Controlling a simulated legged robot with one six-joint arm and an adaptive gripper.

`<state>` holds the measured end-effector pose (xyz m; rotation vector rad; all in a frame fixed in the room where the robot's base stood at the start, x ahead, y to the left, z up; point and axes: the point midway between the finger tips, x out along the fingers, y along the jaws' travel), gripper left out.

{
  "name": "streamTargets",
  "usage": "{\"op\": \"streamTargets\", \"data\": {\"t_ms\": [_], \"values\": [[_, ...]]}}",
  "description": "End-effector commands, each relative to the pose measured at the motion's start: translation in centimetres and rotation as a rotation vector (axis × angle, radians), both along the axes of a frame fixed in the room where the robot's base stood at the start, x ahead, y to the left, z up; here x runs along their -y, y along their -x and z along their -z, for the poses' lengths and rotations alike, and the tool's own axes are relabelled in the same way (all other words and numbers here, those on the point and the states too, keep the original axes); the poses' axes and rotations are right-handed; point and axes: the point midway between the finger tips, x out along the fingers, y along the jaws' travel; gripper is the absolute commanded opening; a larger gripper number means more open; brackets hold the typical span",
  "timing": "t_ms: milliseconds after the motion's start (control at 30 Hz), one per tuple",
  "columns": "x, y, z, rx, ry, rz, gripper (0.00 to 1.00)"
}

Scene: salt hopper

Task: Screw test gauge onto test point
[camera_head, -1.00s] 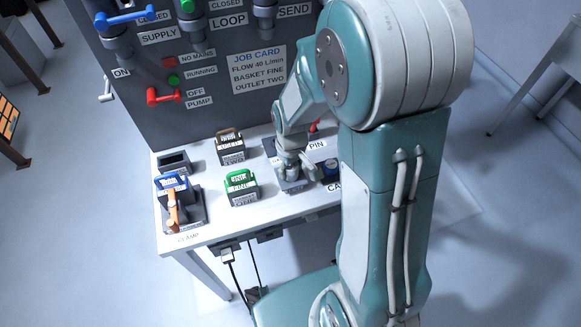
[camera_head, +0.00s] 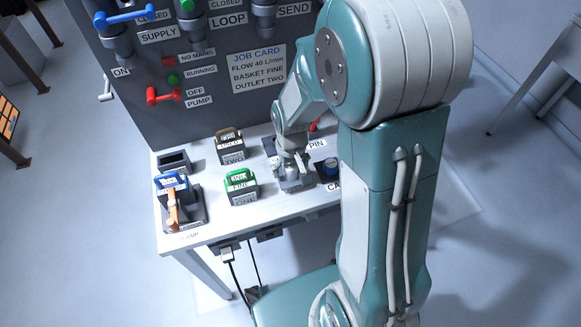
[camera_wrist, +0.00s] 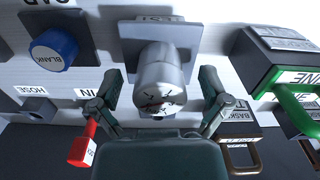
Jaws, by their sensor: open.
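A pale grey rounded cylinder (camera_wrist: 160,78) with dark marks on its end face stands on a square grey plate with a partly hidden label; it appears to be the test gauge. My gripper (camera_wrist: 160,88) is open, one finger on each side of the cylinder. Gaps show on both sides, so the fingers look apart from it. In the head view my gripper (camera_head: 290,165) is over the bench's right part, around the small grey cylinder (camera_head: 291,173). The test point cannot be told apart; the cylinder would hide it.
A blue BLANK cap (camera_wrist: 52,50) and a red-handled pin (camera_wrist: 84,140) sit to one side. A green-handled FINE basket (camera_head: 240,184) and a brown-handled basket (camera_head: 229,146) stand left of my gripper. A clamp with an orange handle (camera_head: 173,216) is at the bench's left. The panel (camera_head: 200,90) rises behind.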

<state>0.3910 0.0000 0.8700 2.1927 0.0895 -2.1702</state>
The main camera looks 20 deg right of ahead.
Motion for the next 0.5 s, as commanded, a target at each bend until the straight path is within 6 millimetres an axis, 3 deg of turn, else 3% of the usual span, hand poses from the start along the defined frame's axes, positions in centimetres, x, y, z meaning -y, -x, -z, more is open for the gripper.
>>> {"op": "streamTargets", "data": {"t_ms": [233, 500], "values": [[0.0, -0.1, -1.2, 0.004, 0.0, 0.0, 0.96], [0.0, -0.1, -6.6, 0.007, 0.0, -0.001, 0.96]]}}
